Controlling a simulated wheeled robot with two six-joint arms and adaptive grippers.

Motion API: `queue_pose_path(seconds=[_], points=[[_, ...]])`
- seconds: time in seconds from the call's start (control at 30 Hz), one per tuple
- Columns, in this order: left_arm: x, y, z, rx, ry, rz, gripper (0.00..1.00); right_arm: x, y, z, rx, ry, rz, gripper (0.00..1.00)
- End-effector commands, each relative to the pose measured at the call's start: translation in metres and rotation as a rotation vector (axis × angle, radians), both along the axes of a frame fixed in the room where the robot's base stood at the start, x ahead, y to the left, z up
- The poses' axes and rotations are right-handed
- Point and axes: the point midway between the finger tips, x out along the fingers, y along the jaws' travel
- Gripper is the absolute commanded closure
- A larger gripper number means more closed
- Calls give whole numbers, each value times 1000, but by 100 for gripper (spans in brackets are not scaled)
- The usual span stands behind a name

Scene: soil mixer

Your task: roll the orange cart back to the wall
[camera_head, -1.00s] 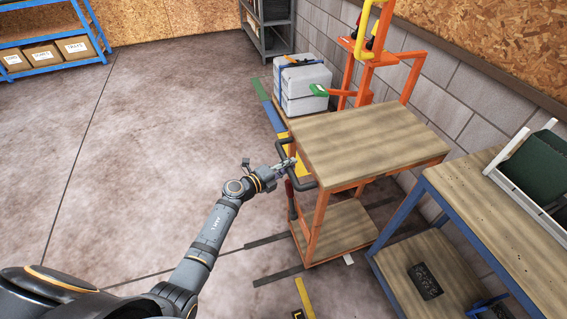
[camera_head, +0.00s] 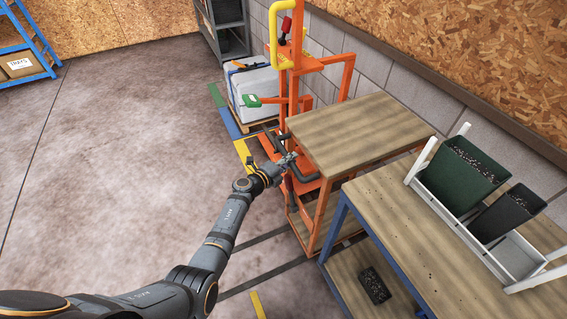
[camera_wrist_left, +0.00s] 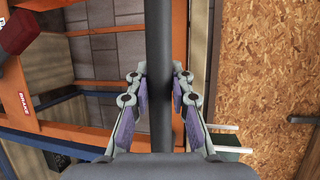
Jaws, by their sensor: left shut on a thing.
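The orange cart (camera_head: 318,214) has a wooden top (camera_head: 355,130) and a lower shelf, and stands upright beside the block wall. Its dark handle (camera_head: 302,176) is on the left side; the same bar runs upright through the left wrist view (camera_wrist_left: 160,70). My left gripper (camera_head: 287,160) is at this handle, its fingers (camera_wrist_left: 160,90) shut on either side of the bar. The cart's lower right part is hidden behind the blue workbench. My right gripper is in neither view.
The blue-framed workbench (camera_head: 395,205) stands close on the cart's right, with green and black bins (camera_head: 463,172) on it. The floor at left (camera_head: 120,160) is clear.

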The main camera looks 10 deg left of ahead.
Motion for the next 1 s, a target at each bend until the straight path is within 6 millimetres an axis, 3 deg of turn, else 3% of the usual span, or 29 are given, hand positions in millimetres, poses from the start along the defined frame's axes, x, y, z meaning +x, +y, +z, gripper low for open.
queue_pose_path(seconds=[0.27, 0.63, 0.67, 0.8, 1.0], points=[[7, -11, -1, -1, 2, 0, 100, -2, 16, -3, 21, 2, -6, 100], [7, -11, -1, -1, 3, 1, 100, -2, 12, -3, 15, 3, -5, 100], [7, -11, -1, -1, 3, 2, 77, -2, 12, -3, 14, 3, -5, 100], [8, -11, -1, -1, 2, 1, 58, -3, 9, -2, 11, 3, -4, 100], [8, -11, -1, -1, 2, 1, 55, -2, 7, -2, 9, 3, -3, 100]])
